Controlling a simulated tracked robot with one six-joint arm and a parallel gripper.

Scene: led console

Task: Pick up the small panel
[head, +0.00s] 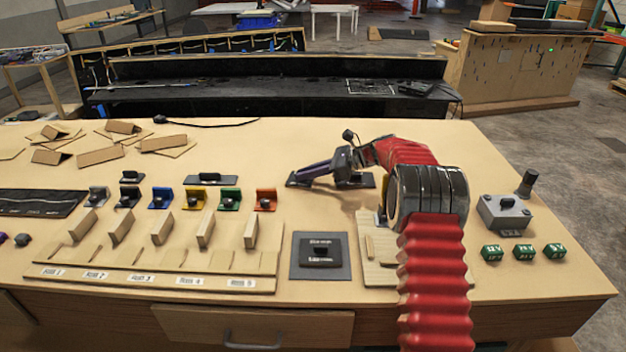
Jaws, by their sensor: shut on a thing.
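A dark, flat panel (364,182), which I take to be the small panel, is at the back middle of the wooden console top. It shows on both sides beneath my gripper, and its middle is hidden. My gripper (301,178) reaches in from the right, with its dark purplish fingers slanting down to the left. It is shut on what looks like this panel, at the panel's left end. The grip itself is small and dark. I cannot tell whether the panel is clear of the console top.
Several coloured clips (195,199) and upright wooden pieces (162,229) stand left. A dark square plate with a block (320,251) lies in front. A grey switch box (503,212) and green blocks (524,251) are right. Folded cardboard pieces (99,156) lie back left.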

